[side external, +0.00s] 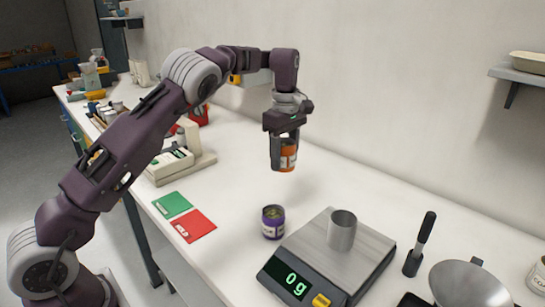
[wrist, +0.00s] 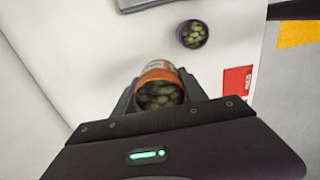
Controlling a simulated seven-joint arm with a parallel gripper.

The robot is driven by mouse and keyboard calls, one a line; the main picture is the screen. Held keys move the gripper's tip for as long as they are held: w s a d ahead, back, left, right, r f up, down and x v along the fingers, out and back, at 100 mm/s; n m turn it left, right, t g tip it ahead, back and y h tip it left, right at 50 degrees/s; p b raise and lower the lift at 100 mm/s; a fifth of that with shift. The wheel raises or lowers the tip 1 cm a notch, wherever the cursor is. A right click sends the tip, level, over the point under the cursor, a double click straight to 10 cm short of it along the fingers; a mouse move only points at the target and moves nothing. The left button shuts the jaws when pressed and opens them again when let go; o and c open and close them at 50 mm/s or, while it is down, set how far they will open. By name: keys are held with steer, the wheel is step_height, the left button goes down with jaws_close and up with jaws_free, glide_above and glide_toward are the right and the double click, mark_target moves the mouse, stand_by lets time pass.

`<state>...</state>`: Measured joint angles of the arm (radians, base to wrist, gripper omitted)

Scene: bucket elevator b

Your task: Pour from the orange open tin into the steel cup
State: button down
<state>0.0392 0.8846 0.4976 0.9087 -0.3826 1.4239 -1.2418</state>
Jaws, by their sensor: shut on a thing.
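My gripper (side external: 284,153) is shut on the orange open tin (side external: 288,158) and holds it upright in the air above the bench. In the wrist view the tin (wrist: 158,73) sits between the fingers, its open top showing several green bits inside. The steel cup (side external: 342,231) stands upright on the scale (side external: 372,252), to the right of and below my gripper in the side view. The cup's inside is mostly hidden. The scale's display reads 0 g.
A purple open tin (side external: 273,223) with green contents stands left of the scale; it also shows in the wrist view (wrist: 193,34). Green (side external: 172,204) and red (side external: 194,226) cards lie on the bench. A funnel (side external: 468,284) and a black-handled tool (side external: 420,245) are at the right.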

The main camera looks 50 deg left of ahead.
steer(key=s+d+n, duration=0.4)
steer(key=d, duration=1.2)
steer(key=s+d+n, duration=0.4)
steer(key=d, duration=1.3)
step_height(320, 180, down, 7)
steer(key=shift+s+a+f, duration=0.1)
steer(key=shift+w+a+r+g+h, duration=0.25)
steer(key=shift+a+h, duration=0.3)
steer(key=shift+h, duration=0.35)
steer(key=shift+w+a+r+g+h, duration=0.15)
steer(key=shift+a+r+g+h, duration=0.35)
steer(key=shift+h, duration=0.5)
steer(key=shift+f, duration=0.1)
